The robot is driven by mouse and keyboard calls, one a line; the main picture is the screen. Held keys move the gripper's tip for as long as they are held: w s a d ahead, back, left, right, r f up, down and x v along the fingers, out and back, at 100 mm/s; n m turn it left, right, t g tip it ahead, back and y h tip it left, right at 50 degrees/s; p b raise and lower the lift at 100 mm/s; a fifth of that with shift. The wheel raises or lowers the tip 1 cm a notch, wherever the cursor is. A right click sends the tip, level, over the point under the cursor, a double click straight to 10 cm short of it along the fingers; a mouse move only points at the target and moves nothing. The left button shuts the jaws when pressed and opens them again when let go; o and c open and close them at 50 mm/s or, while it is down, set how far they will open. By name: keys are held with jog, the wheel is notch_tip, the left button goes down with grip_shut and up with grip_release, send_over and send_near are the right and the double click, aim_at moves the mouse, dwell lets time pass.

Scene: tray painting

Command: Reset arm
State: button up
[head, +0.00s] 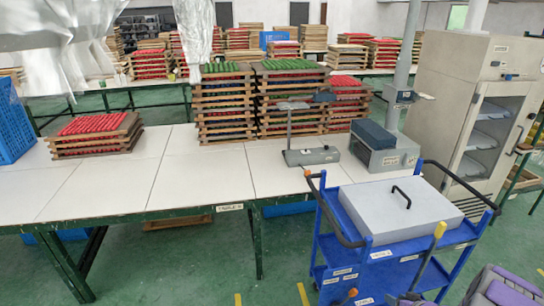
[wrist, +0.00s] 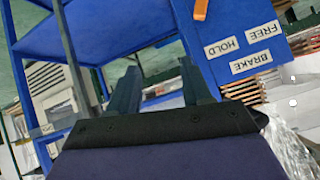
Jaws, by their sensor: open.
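My gripper (wrist: 160,82) shows in the wrist view with its two dark fingers apart and nothing between them. It is in front of the blue cart (wrist: 110,30), whose frame and shelf fill much of that view. The wrist picture is upside down, with the labels BRAKE, HOLD and FREE (wrist: 242,48) inverted on a blue panel. In the head view, grey and purple parts of my arm show at the bottom right corner; the fingers cannot be made out there.
The blue cart (head: 330,240) with a grey lidded box (head: 395,208) stands at the white table's (head: 110,185) right end. Stacked trays (head: 225,105), a red-topped stack (head: 95,135) and a scale (head: 385,150) are on the table. A cabinet (head: 440,90) stands behind the cart. Green floor is open in front.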

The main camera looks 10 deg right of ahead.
notch_tip(320, 180, up, 15)
jog(key=w+a+g+h, duration=0.2)
jog(key=g+h, duration=0.2)
jog(key=s+a+r+g+h, duration=0.1)
jog(key=s+a+r+g, duration=0.2)
jog(key=s+a+r, duration=0.5)
jog(key=s+a+r+g+y, duration=0.1)
jog(key=s+a+r, duration=0.3)
jog(key=s+a, duration=0.5)
jog(key=s+a+r+n+g+y, duration=0.1)
jog(key=s+a+r, duration=0.3)
jog(key=s+a, duration=0.5)
jog(key=s+a+r+g+y, duration=0.2)
jog(key=s+a+r+g, duration=0.1)
jog(key=s+a, duration=0.5)
jog(key=shift+s+a+r+n, duration=0.4)
jog(key=shift+s+r, duration=0.05)
jog(key=shift+s, duration=0.05)
jog(key=shift+c, duration=0.3)
jog(key=shift+c, duration=0.3)
jog(key=shift+d, duration=0.25)
